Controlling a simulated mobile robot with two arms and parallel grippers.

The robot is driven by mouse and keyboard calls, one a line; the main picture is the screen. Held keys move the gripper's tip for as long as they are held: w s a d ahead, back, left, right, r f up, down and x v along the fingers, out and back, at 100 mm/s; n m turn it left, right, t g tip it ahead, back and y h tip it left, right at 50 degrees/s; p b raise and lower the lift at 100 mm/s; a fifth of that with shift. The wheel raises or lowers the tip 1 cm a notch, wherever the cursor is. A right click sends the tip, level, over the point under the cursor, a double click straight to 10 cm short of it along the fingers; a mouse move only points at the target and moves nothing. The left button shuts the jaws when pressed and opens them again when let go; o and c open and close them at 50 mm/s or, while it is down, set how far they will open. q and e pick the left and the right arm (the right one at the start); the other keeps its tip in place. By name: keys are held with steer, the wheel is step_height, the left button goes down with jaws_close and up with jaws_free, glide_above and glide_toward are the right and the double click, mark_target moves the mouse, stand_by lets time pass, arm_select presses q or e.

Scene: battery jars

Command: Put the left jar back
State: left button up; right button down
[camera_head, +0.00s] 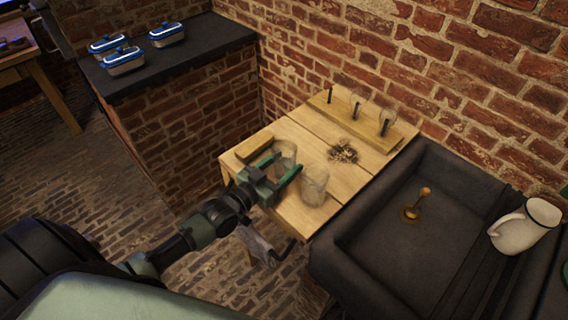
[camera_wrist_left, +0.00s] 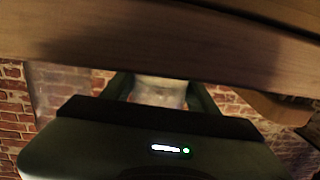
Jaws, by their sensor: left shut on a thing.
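My left gripper (camera_head: 284,166) has its green fingers shut on a clear glass jar (camera_head: 284,150) over the left part of the wooden table (camera_head: 312,145). The jar also shows pale between the fingers in the left wrist view (camera_wrist_left: 160,91). I cannot tell whether its base touches the table. A second clear jar (camera_head: 315,186) stands on the table just right of the gripper, near the front edge. A low wooden block (camera_head: 254,146) lies just beyond and left of the held jar. My right gripper is not in view.
A wooden rack (camera_head: 350,122) with dark rods and glass pieces stands at the table's back. Dark bits (camera_head: 344,151) lie mid-table. A dark sink (camera_head: 400,240) with a white jug (camera_head: 524,226) adjoins on the right. Blue-lidded boxes (camera_head: 125,60) sit on the left counter.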

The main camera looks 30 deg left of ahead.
arm_select(q)
steer(key=o, duration=1.7)
steer(key=shift+f, duration=0.1)
steer(key=shift+c, duration=0.2)
steer(key=b+v, duration=0.1)
steer(key=v, duration=1.1)
steer(key=shift+s, duration=0.1)
